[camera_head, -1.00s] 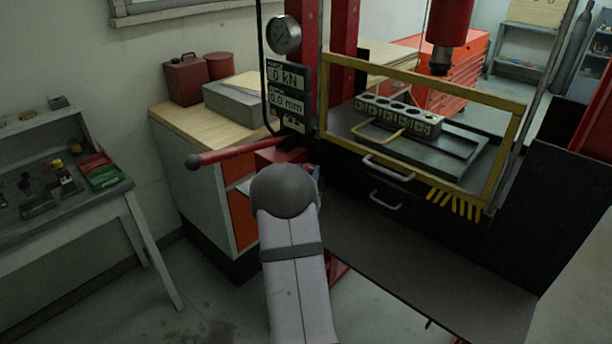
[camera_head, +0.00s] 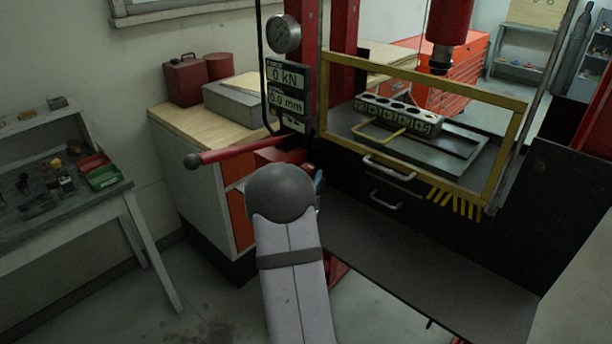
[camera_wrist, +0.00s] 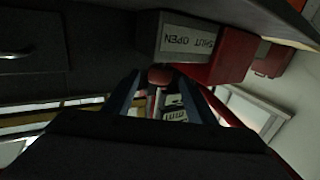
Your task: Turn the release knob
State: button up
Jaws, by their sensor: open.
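In the wrist view, a small red knob (camera_wrist: 160,77) on a pale stem shows between the two blue-grey fingers of my gripper (camera_wrist: 159,82). The fingers are spread, one on each side of the knob; I cannot tell whether either touches it. A grey block (camera_wrist: 178,38) just beyond carries a label (camera_wrist: 188,40) reading "SHUT OPEN", upside down. In the head view my arm's rounded grey joint covers the knob and nearly all of my gripper. Only a bit of blue shows beside the joint.
A red lever (camera_head: 245,152) with a dark ball end sticks out left, above my arm. A display (camera_head: 286,90) reads 0 kN and 0.0 mm, below a round gauge (camera_head: 284,34). A yellow-framed guard (camera_head: 425,75) stands at right. A workbench (camera_head: 60,215) is at left.

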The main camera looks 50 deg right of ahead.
jog(key=shift+b+v, duration=0.75)
jog(key=shift+v, duration=1.85)
jog(key=w+a+f+n+y, duration=0.1)
jog(key=a+f+n+y, duration=0.25)
jog(key=a, duration=0.55)
jog(key=w+a+f+n+y, duration=0.1)
jog(key=a+f+n+y, duration=0.15)
jog(key=a+y, duration=0.45)
jog(key=w+a+f+n+y, duration=0.2)
jog(key=a+f+y, duration=0.15)
jog(key=a, duration=0.75)
jog(key=s+a+f+n+g+y, duration=0.1)
jog(key=s+a+g, duration=0.3)
jog(key=s, duration=0.6)
jog(key=s+a+f+n+g, duration=0.2)
jog(key=s+a, duration=0.5)
jog(key=s, duration=0.4)
jog(key=shift+a+f+n+g+y+p, duration=0.35)
jog(key=shift+n+g, duration=0.35)
jog(key=shift+g, duration=0.5)
